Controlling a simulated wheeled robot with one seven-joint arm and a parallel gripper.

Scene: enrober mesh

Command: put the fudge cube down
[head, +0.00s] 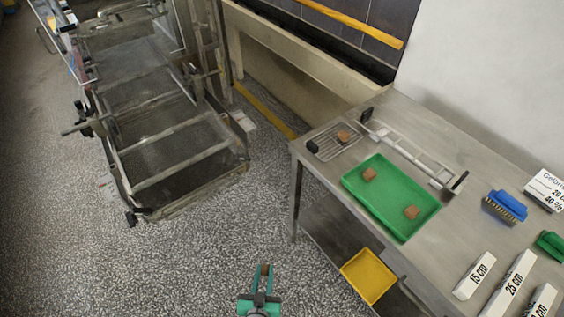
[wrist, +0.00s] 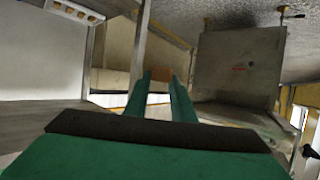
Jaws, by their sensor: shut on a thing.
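My gripper (head: 264,272) is at the bottom middle of the head view, with teal fingers, over the speckled floor and left of the steel table. It is shut on a small brown fudge cube (head: 264,268). In the wrist view the fudge cube (wrist: 159,73) shows between the far ends of the fingers (wrist: 159,86). Two more brown cubes lie on the green tray (head: 347,183) on the table, one at its upper left (head: 369,174) and one at its lower right (head: 411,212). Another brown cube (head: 343,136) sits on a small wire mesh behind the tray.
The steel table (head: 333,171) also bears a long metal frame (head: 408,150), a blue brush (head: 505,206), a green brush (head: 551,245) and several white labelled blocks (head: 475,276). A yellow tray (head: 369,276) is on the lower shelf. A machine with a mesh belt (head: 170,140) stands at the left.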

